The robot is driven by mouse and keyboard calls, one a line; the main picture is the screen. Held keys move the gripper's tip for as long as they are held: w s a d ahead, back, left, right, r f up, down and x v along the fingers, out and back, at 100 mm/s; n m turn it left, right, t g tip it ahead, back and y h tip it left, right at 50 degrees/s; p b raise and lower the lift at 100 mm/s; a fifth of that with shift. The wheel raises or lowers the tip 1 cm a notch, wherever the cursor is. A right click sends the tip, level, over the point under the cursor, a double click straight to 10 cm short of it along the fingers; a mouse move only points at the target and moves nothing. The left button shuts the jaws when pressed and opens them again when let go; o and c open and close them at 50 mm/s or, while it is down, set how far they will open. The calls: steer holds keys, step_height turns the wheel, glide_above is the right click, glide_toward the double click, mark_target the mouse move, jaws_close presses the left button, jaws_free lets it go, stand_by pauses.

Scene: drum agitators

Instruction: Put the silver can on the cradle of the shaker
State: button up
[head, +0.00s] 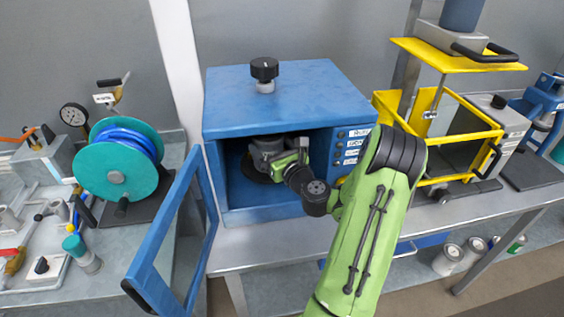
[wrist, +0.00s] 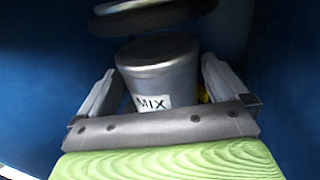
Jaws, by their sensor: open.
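The silver can (wrist: 158,62), with a white MIX label, stands upright inside the blue shaker (head: 290,95) in the wrist view. My gripper (wrist: 160,80) is open around it, with one finger on each side and a visible gap at each. In the head view my gripper (head: 277,155) reaches through the shaker's open front. A round dark-rimmed plate (wrist: 152,18) hangs just above the can. The cradle under the can is mostly hidden, so I cannot tell how the can's base sits.
The shaker's blue-framed door (head: 165,235) is swung open on the left. A black knob (head: 264,70) tops the shaker. A yellow-framed machine (head: 440,130) stands to the right, a teal hose reel (head: 118,165) to the left. Several cans (head: 448,259) sit on the lower shelf.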

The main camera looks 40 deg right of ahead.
steer(key=b+v, duration=0.1)
steer(key=v, duration=0.1)
steer(key=b+v, duration=0.1)
steer(key=v, duration=0.2)
steer(key=f+b+v, duration=0.1)
steer(key=b+v, duration=0.1)
steer(key=shift+s+a, duration=0.1)
steer(key=shift+s, duration=0.1)
steer(key=b, duration=0.2)
steer(key=shift+s+a+b, duration=0.1)
steer(key=shift+s+b, duration=0.25)
steer(key=shift+s+a+b, duration=0.15)
steer(key=shift+s+b, duration=0.05)
steer(key=shift+b, duration=0.3)
steer(key=shift+s+r, duration=0.35)
steer(key=shift+r, duration=0.1)
